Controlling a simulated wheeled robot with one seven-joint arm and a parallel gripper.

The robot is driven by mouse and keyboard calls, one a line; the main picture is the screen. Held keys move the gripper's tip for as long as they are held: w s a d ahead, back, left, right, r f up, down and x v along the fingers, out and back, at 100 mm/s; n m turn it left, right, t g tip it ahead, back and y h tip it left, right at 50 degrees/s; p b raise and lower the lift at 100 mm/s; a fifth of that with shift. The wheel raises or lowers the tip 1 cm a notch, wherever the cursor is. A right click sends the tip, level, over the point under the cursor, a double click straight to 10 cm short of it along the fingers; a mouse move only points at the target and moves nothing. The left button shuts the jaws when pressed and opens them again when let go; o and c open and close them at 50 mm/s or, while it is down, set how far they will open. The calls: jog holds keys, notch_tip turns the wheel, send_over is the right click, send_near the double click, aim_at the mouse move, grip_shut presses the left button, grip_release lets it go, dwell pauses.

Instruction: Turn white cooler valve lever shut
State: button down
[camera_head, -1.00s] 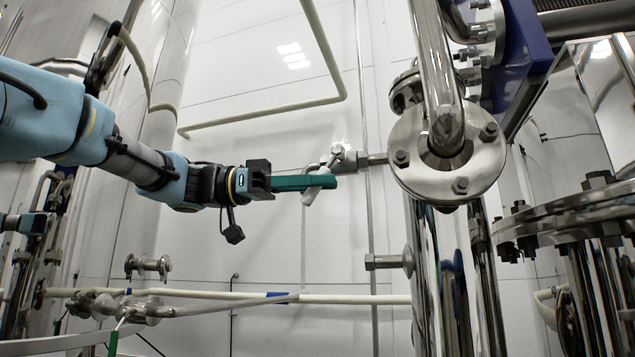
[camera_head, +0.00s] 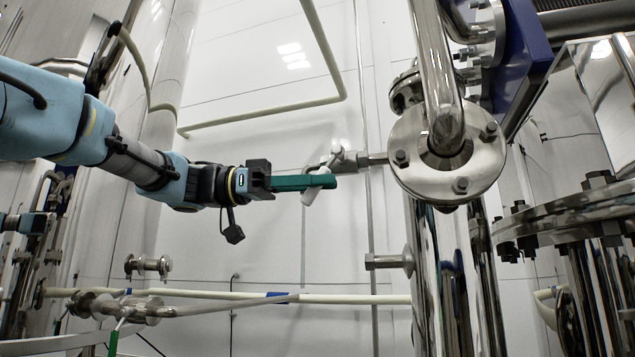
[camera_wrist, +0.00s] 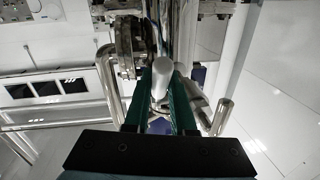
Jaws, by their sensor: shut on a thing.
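The white cooler valve lever (camera_head: 310,196) sticks out of a small steel valve (camera_head: 346,160) in the head view, joined by a short pipe to the big flange on its right. The lever slants down to the left. My gripper (camera_head: 330,182) reaches in from the left with its green fingers level across the lever. In the wrist view, the lever's rounded end (camera_wrist: 161,72) is between the two green fingers of my gripper (camera_wrist: 162,95), which are shut on it. The fingers hide part of the lever in the head view.
A large bolted steel flange (camera_head: 446,152) and vertical pipe stand just right of the valve. A capped pipe stub (camera_head: 388,261) sticks out below. Pale horizontal pipes (camera_head: 345,299) cross lower down. The white wall panel behind is mostly clear.

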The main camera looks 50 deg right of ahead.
jog(key=shift+f+b, duration=0.2)
jog(key=shift+b, duration=0.35)
jog(key=b, duration=0.2)
jog(key=f+g+b, duration=0.1)
jog(key=b, duration=0.1)
jog(key=shift+s+h, duration=0.2)
jog(key=shift+h, duration=0.1)
jog(key=g+b, duration=0.1)
jog(key=b, duration=0.2)
jog(key=s+b, duration=0.1)
jog(key=b, duration=0.3)
jog(key=shift+d+f+n+g+h, duration=0.15)
jog(key=shift+f+n+g+h, duration=0.15)
jog(key=shift+g+h, duration=0.1)
jog(key=g+b, duration=0.1)
jog(key=b, duration=0.3)
jog(key=s+g+h+b, duration=0.1)
jog(key=b, duration=0.3)
jog(key=n+g+h+b, duration=0.1)
jog(key=b, duration=0.3)
jog(key=shift+s+d+r, duration=0.3)
jog(key=shift+s+d, duration=0.05)
jog(key=shift+r+h, duration=0.1)
jog(key=shift+h, duration=0.2)
jog(key=c, duration=0.8)
grip_release()
jog(key=shift+o, duration=0.2)
